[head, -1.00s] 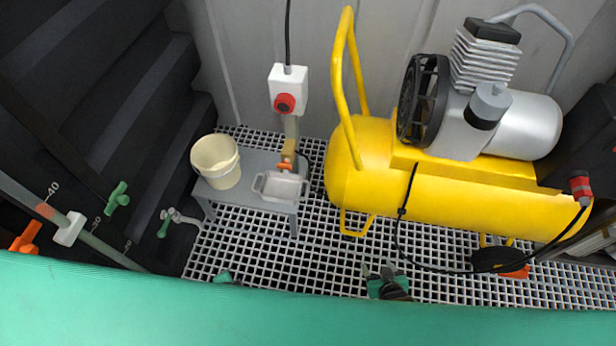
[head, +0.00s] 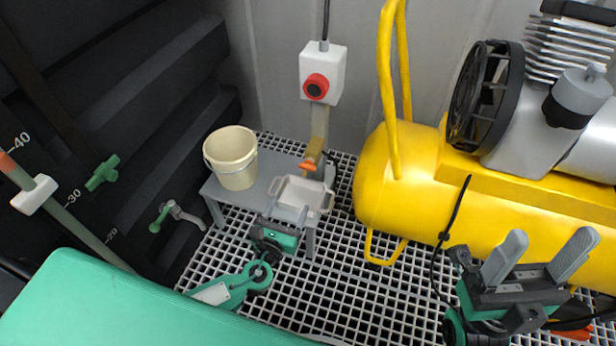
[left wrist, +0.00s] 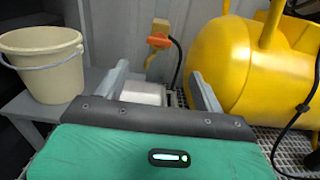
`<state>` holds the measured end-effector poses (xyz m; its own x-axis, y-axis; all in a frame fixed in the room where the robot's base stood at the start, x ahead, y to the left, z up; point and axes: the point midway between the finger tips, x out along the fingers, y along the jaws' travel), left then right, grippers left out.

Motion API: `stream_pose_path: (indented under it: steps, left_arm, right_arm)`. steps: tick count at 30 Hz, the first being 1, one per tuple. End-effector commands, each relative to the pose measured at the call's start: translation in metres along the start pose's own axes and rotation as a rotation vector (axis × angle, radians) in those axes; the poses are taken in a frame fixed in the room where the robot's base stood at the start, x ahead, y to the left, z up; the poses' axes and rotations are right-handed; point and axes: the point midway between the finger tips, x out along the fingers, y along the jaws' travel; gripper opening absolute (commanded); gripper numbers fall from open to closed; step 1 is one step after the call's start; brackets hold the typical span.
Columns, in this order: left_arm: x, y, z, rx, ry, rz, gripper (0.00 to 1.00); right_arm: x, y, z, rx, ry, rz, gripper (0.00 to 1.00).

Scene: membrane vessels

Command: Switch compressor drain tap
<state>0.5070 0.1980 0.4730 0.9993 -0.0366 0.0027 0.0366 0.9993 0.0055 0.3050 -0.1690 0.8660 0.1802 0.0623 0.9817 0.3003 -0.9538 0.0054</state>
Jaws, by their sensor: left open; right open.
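A tap with an orange handle (head: 308,166) sits on a brass-coloured fitting (head: 315,147) by the wall, above a small pale tray (head: 297,192) on a grey bench. The orange handle also shows in the left wrist view (left wrist: 158,41), with a black hose beside it. The yellow compressor (head: 420,200) stands to the right. My left gripper (head: 287,208) is open at the tray's front edge, below and short of the handle. In the left wrist view its fingers (left wrist: 158,70) stand apart, the tray showing between them. My right gripper (head: 548,242) is open and empty before the compressor.
A cream bucket (head: 232,157) stands on the bench (head: 212,190) left of the tray. Green-handled taps (head: 160,218) are on the dark left side. A black cable (head: 452,215) hangs before the compressor.

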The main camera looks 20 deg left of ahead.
Motion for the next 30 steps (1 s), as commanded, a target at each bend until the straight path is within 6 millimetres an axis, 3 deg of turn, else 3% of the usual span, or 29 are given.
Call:
stream_pose_path:
  steps: [18,24,30]
  left_arm:
    - [0.109,0.001,-0.001,-0.005,0.0,0.003,0.69]
    - [0.129,0.001,-0.001,-0.005,0.002,0.003,0.69]
    - [0.134,0.001,-0.001,-0.005,0.003,0.003,0.69]
  right_arm:
    - [0.003,0.0,0.0,-0.003,0.048,-0.01,0.61]
    - [0.005,0.0,-0.001,-0.003,0.06,-0.013,0.61]
    - [0.008,0.0,-0.002,-0.003,0.072,-0.017,0.61]
